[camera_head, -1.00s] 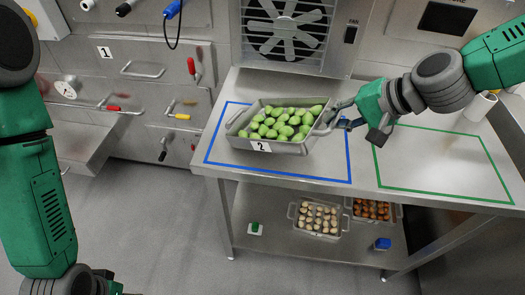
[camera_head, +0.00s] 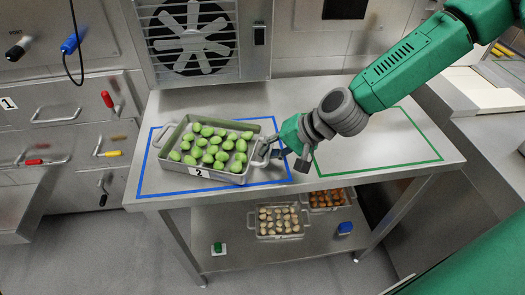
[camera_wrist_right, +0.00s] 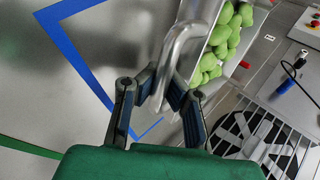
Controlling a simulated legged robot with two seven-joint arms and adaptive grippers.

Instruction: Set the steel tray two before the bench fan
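My right gripper (camera_head: 272,155) is at the tray's right-hand handle. In the right wrist view my gripper's fingers (camera_wrist_right: 161,88) close in around the handle of the tray (camera_wrist_right: 195,42). The tray's underside is hidden, so I cannot tell whether it touches the bench. My left gripper is out of view.
A green outline (camera_head: 380,166) on the right of the bench (camera_head: 345,122) is empty. The lower shelf (camera_head: 240,256) holds a tray of pale pieces (camera_head: 282,238), a tray of orange-brown pieces (camera_head: 333,208) and small green and blue items. Drawers with handles stand at the left.

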